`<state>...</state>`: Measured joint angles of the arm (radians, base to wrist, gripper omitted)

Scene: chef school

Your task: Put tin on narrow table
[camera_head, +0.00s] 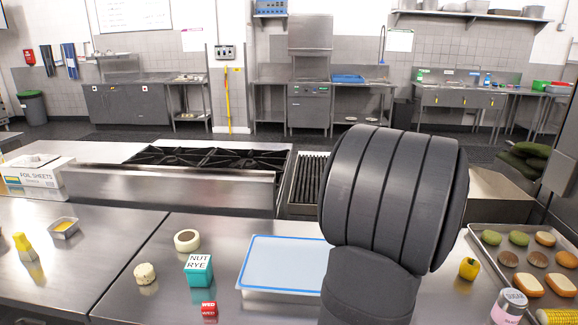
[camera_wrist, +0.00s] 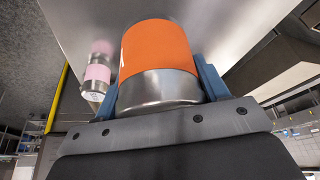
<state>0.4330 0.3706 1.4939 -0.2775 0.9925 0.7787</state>
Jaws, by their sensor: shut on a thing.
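My gripper (camera_wrist: 158,80) shows in the wrist view, with a blue-grey finger on each side of a metal tin with an orange label (camera_wrist: 155,48). It is shut on this tin. In the head view my dark arm stands in front, and the gripper and held tin are hidden. A pink-labelled tin (camera_wrist: 97,72) is left of the held tin in the wrist view; it looks like the sugar tin (camera_head: 510,306) at the lower right of the head view. I cannot tell which surface is the narrow table; a steel counter (camera_head: 200,300) spans the front.
A stove (camera_head: 205,160) stands behind. A foil box (camera_head: 38,177) is at left.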

